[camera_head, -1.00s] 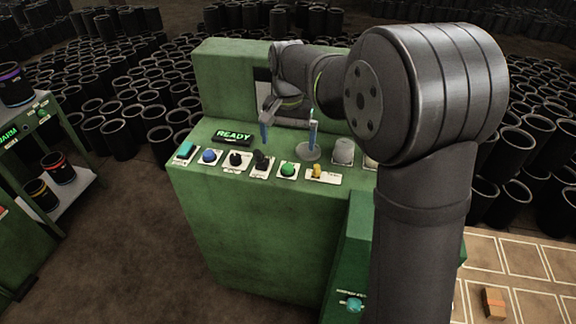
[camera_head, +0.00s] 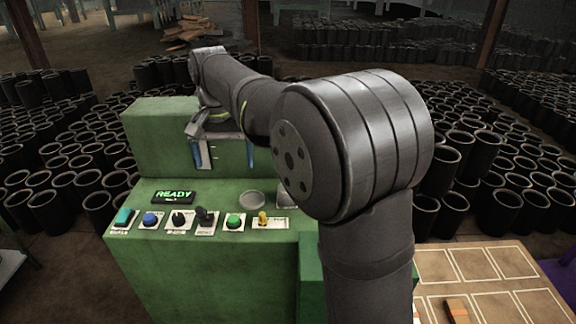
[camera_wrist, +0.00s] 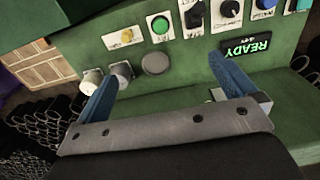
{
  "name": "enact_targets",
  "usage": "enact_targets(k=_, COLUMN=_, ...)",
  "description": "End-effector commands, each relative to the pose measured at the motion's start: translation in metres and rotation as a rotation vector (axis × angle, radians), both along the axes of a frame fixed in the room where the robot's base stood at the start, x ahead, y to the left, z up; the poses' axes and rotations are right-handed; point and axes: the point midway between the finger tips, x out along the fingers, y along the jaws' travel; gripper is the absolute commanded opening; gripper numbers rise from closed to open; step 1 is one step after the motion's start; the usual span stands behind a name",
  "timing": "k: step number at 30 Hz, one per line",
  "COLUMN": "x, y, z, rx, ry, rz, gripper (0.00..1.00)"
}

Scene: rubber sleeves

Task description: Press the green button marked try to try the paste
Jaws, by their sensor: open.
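The green button (camera_head: 235,220) sits on a white plate in the control row of the green machine (camera_head: 160,110), right of a dark lever and left of a yellow switch. In the wrist view the green button (camera_wrist: 160,25) shows at the top, beyond the fingertips. My gripper (camera_head: 223,155) is open and empty, raised above the back of the panel, with its blue fingers apart. In the wrist view my gripper (camera_wrist: 165,75) does not touch the button.
A lit display (camera_head: 174,196) reads READY. The row also holds a teal button (camera_head: 123,217), a blue button (camera_head: 150,218), a black knob (camera_head: 179,219), the lever (camera_head: 205,217) and the yellow switch (camera_head: 263,218). A grey disc (camera_head: 251,198) lies behind. Black sleeves crowd the floor.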

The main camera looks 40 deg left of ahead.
Motion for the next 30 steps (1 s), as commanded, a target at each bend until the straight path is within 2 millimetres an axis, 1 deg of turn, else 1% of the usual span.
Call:
enact_targets(k=5, x=0.0000, y=0.0000, z=-0.0001, rx=0.000, ry=0.000, rz=0.000, gripper=1.00)
enact_targets(k=8, x=0.0000, y=0.0000, z=-0.0003, rx=0.000, ry=0.000, rz=0.000, gripper=0.82)
enact_targets(k=9, x=0.0000, y=0.0000, z=-0.0003, rx=0.000, ry=0.000, rz=0.000, gripper=0.74)
enact_targets(k=11, x=0.0000, y=0.0000, z=-0.0004, rx=0.000, ry=0.000, rz=0.000, gripper=0.63)
enact_targets(k=12, x=0.0000, y=0.0000, z=-0.0004, rx=0.000, ry=0.000, rz=0.000, gripper=0.55)
enact_targets(k=14, x=0.0000, y=0.0000, z=-0.0005, rx=0.000, ry=0.000, rz=0.000, gripper=0.43)
enact_targets(k=18, x=0.0000, y=0.0000, z=-0.0005, rx=0.000, ry=0.000, rz=0.000, gripper=0.16)
enact_targets(k=20, x=0.0000, y=0.0000, z=-0.0006, rx=0.000, ry=0.000, rz=0.000, gripper=0.04)
enact_targets(k=21, x=0.0000, y=0.0000, z=-0.0006, rx=0.000, ry=0.000, rz=0.000, gripper=0.00)
enact_targets(k=30, x=0.0000, y=0.0000, z=-0.0006, rx=0.000, ry=0.000, rz=0.000, gripper=0.00)
